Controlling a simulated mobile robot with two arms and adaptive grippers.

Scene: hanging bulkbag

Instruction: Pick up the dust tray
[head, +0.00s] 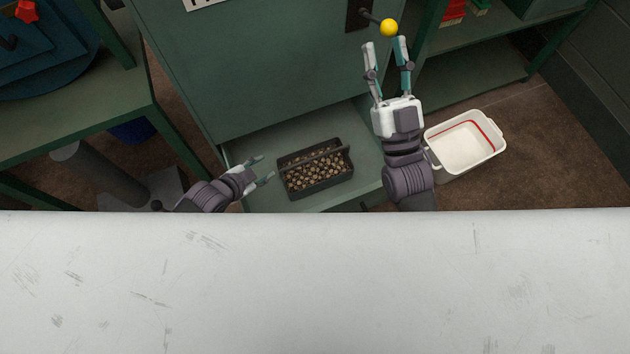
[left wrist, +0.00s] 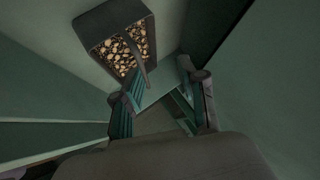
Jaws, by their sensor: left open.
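The dust tray, a dark open box with a bar handle (head: 315,168), holds many small tan pieces. It sits on the green shelf at the bottom of the cabinet and also shows at the top of the left wrist view (left wrist: 118,38). My left gripper (head: 265,169) is open and empty just left of the tray, with its fingers pointing towards it. In the left wrist view, the tray's handle reaches down towards the fingers; I cannot tell whether they touch. My right gripper (head: 385,43) is open, its fingertips just below a yellow ball knob (head: 389,28).
The green cabinet front (head: 265,70) rises behind the tray. A white bin with a red line (head: 463,148) stands on the floor at right. Green shelving (head: 470,85) stands at the upper right and a green bench (head: 80,130) at left. A scratched pale surface (head: 315,285) fills the foreground.

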